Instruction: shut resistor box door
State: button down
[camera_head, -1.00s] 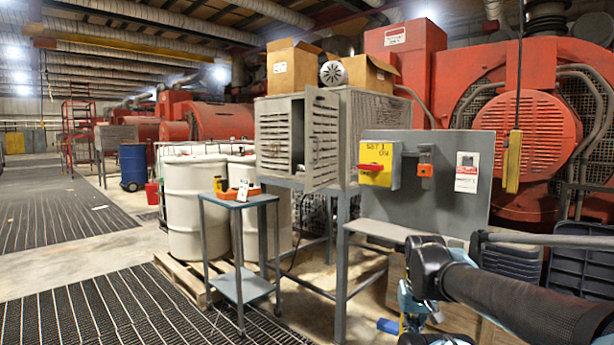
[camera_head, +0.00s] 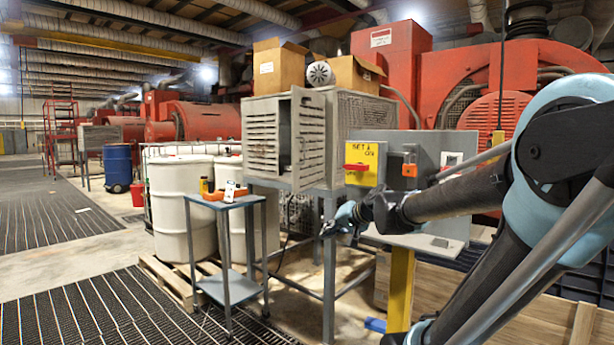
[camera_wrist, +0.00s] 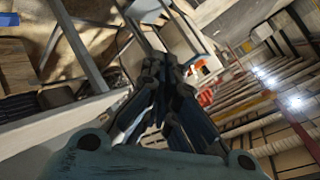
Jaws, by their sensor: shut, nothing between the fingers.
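The resistor box (camera_head: 264,142) is a grey, slatted metal cabinet on a stand in the head view. Its louvred door (camera_head: 307,138) stands open, swung out toward me, with a dark gap beside it. My gripper (camera_head: 333,226) is shut and empty, below and slightly right of the door's lower edge, apart from it. In the wrist view my gripper (camera_wrist: 168,66) points away with its fingers together; the door is not clear there.
A grey panel with a yellow switch box (camera_head: 364,165) stands right of the resistor box, behind my arm. A small blue cart (camera_head: 228,288) and white drums (camera_head: 186,210) stand to the left. Cardboard boxes (camera_head: 281,68) sit on top of the resistor box.

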jog(key=w+a+r+m+t+y, duration=0.2)
jog(key=w+a+r+m+t, duration=0.2)
jog(key=w+r, duration=0.6)
jog(key=m+t+h, duration=0.3)
jog(key=m+t, duration=0.1)
jog(key=m, duration=0.3)
send_near(304, 170)
jog(key=x, duration=0.4)
jog(key=shift+a, duration=0.1)
jog(key=shift+m, duration=0.3)
